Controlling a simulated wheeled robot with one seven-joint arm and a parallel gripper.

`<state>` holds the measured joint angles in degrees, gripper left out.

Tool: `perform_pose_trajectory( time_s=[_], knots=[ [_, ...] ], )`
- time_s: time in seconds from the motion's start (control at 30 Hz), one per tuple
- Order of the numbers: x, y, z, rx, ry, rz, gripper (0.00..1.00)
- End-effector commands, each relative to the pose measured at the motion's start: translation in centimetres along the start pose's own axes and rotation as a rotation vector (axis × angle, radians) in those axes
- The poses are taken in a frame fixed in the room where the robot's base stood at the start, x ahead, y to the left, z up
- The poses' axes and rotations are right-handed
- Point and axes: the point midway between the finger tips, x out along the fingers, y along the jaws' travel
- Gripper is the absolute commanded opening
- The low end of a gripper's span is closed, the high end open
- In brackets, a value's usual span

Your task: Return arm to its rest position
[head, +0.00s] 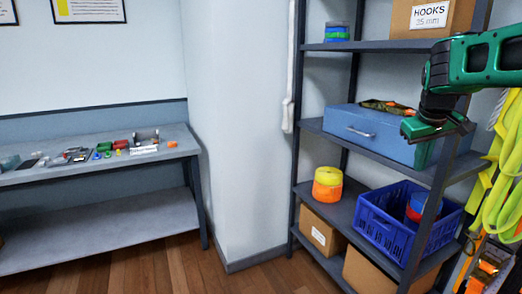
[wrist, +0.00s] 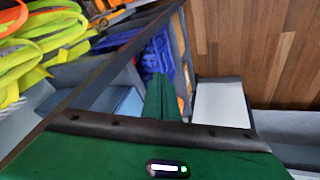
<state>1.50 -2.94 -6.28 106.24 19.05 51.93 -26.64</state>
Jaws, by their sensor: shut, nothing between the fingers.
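My arm is green and black and reaches in from the right of the head view. My gripper (head: 436,130) is in front of the shelf rack, before the blue toolbox (head: 362,134), and points left and down. Its fingers are shut with nothing between them. In the wrist view the green gripper (wrist: 162,98) shows at the middle, with its fingers together. It appears apart from the shelf.
The shelf rack (head: 440,170) holds a blue crate (head: 385,225), orange and yellow strap rolls (head: 327,184) and cardboard boxes. Yellow straps (head: 500,180) hang at the right edge. A grey workbench (head: 90,168) stands left. The wooden floor (head: 130,265) between is clear.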

Motion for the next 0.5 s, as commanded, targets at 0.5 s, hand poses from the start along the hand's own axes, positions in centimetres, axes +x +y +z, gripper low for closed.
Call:
perform_pose_trajectory(
  time_s=[0.5],
  knots=[
    [2.0, -4.3, 31.8, 0.483, -0.352, -0.136, 0.0]
  ],
)
